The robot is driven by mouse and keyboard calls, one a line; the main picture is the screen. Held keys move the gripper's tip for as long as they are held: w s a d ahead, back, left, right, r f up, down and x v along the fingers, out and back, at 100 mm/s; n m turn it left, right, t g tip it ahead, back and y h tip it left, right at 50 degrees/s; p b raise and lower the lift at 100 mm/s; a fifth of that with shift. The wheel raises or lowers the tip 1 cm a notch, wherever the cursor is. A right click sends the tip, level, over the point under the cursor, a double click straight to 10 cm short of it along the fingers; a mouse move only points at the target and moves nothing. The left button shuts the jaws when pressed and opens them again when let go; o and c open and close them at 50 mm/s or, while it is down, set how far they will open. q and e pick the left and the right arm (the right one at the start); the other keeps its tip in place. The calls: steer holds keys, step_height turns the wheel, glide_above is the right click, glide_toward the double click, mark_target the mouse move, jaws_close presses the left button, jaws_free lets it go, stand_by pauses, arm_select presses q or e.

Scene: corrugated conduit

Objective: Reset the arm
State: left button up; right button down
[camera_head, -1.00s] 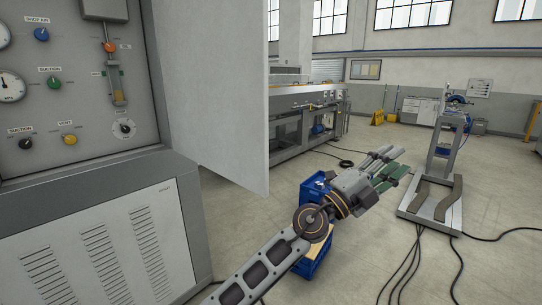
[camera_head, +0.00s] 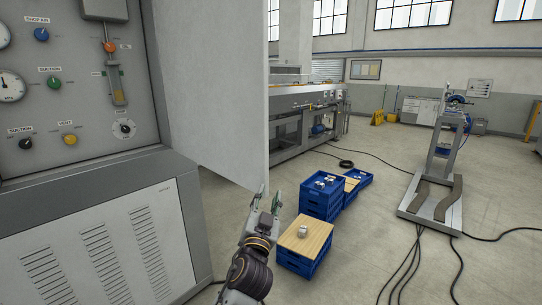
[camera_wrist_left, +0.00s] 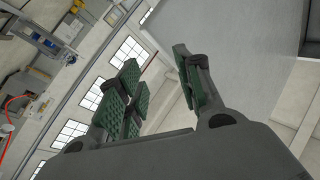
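My left gripper (camera_head: 270,204) points upward in front of the lower edge of the grey cabinet door, left of the blue crates. In the left wrist view its green-padded fingers (camera_wrist_left: 158,88) stand apart with nothing between them. The left arm comes in from the bottom of the head view, folded close. My right gripper is not in view.
The grey control cabinet (camera_head: 105,230) with knobs and gauges stands close on the left, its door (camera_head: 220,90) swung out. Blue crates (camera_head: 320,202) stand on the floor, one under a wooden board (camera_head: 305,238). A machine stand (camera_head: 433,200) and cables are at right.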

arm_select(q)
steer(key=s+a+f+n+g+y, duration=0.2)
steer(key=s+a+f+g, duration=0.25)
steer(key=a+f, duration=0.5)
steer(key=s+a+f+n+g+y, duration=0.2)
steer(key=s+a+f+n+g, duration=0.25)
steer(key=f, duration=0.85)
steer(key=s+a+f+m+g, duration=0.1)
steer(key=s+a+f+g, duration=0.2)
steer(key=s, duration=0.4)
steer(key=s+a+f+g+h, duration=0.1)
steer(key=s+a+f+g, duration=0.1)
steer(key=s+f, duration=0.45)
steer(key=s+a+f+m+g, duration=0.1)
steer(key=s+a+f+g, duration=0.15)
steer(key=s, duration=0.65)
step_height(320, 180, down, 33)
steer(key=s+a+g, duration=0.2)
steer(key=s+a+f, duration=0.4)
steer(key=s+f, duration=0.5)
steer(key=s, duration=0.1)
steer(key=s+a+f, duration=0.3)
steer(key=s+f, duration=0.7)
steer(key=shift+s+a+f+m+g+y, duration=0.25)
steer(key=shift+s+a+m+g+y, duration=0.1)
steer(key=shift+g+y, duration=0.1)
